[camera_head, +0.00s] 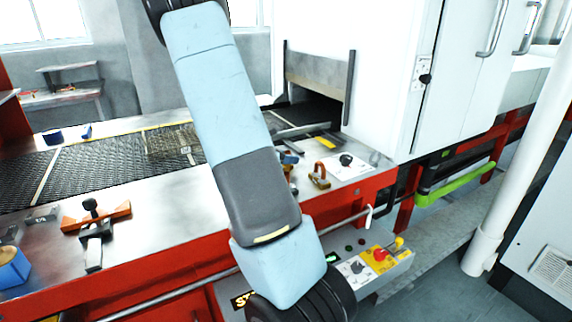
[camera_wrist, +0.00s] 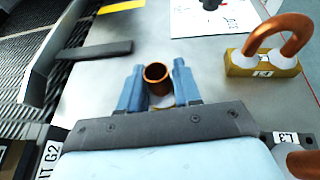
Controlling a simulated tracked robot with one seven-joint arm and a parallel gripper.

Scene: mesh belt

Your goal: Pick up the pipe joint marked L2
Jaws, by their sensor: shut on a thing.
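In the wrist view my gripper (camera_wrist: 158,70) has its blue fingers on either side of an upright copper pipe piece (camera_wrist: 156,75) with an open round top, and is shut on it. No label shows on this piece, so I cannot read whether it is L2. In the head view my arm covers most of my gripper (camera_head: 289,159), and I cannot make out the held piece there. To the right, apart from my gripper, a copper U-bend stands on a tan block (camera_wrist: 262,62), also visible in the head view (camera_head: 319,183); its tag is hard to read.
An L3 tag (camera_wrist: 285,138) and a copper part (camera_wrist: 303,164) are at lower right in the wrist view. A dark bar (camera_wrist: 95,50) lies left of my gripper. The mesh belt (camera_head: 90,168) runs behind the metal ledge. A white card with a black knob (camera_head: 346,160) lies right.

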